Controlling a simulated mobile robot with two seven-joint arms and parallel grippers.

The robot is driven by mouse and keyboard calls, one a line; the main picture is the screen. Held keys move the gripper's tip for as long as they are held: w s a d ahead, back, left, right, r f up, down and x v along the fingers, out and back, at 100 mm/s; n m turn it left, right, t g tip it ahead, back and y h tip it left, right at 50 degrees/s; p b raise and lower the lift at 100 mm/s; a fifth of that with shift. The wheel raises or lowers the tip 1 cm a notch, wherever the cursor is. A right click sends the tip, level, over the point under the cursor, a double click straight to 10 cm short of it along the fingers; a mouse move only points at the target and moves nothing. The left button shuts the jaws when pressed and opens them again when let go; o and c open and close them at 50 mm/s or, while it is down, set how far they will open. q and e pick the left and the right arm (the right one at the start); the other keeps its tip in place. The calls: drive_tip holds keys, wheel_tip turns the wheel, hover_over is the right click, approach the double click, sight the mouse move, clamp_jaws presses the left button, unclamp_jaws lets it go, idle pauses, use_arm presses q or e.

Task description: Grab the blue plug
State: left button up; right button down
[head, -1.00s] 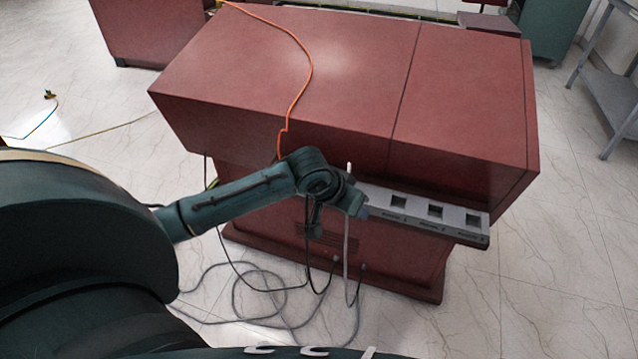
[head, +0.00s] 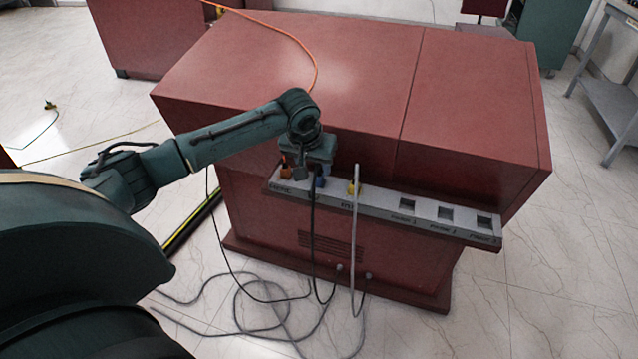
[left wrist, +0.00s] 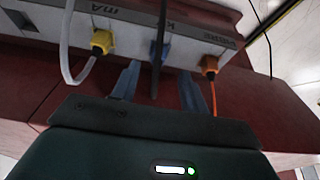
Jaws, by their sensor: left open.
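The blue plug (head: 320,182) sits in the grey socket panel (head: 378,207) on the front of the red cabinet, with a dark cable running down from it. In the left wrist view the blue plug (left wrist: 158,50) lies ahead of my left gripper (left wrist: 158,88), between the lines of its two blue-grey fingers. The fingers are apart and no contact with the plug shows. In the head view my left gripper (head: 308,174) is just above the plug, its fingertips partly hidden. My right gripper is in neither view.
A yellow plug (left wrist: 102,42) with a white cable and an orange plug (left wrist: 209,65) with an orange cable flank the blue one closely. Empty square sockets (head: 445,213) lie to the right. Loose cables (head: 270,310) lie on the floor.

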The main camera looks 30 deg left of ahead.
sight(319, 175)
use_arm(q)
drive_tip(key=x, duration=0.5)
drive_tip(key=shift+w+b, duration=0.3)
drive_tip(key=shift+b, duration=0.05)
clamp_jaws()
